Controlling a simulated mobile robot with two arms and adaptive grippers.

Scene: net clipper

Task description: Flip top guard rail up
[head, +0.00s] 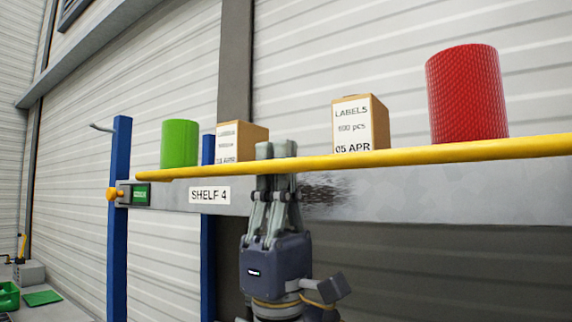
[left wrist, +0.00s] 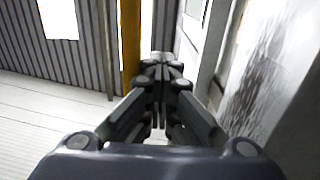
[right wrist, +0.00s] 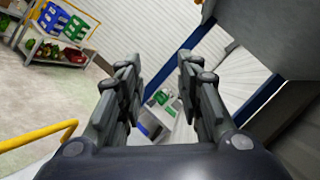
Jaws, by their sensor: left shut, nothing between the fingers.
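The yellow guard rail (head: 400,158) runs across the front of the shelf (head: 420,190) just above its grey face, rising to the right in the picture. In the left wrist view the rail (left wrist: 130,45) stands just left of the closed fingertips (left wrist: 162,65). Contact cannot be told. My right gripper (right wrist: 158,72) is open and empty, away from the rail.
On the shelf stand a green roll (head: 180,143), two label boxes (head: 242,142) (head: 360,123) and a red roll (head: 467,95). A "SHELF 4" tag (head: 209,195) is on the shelf face. Blue posts (head: 118,240) carry the left side.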

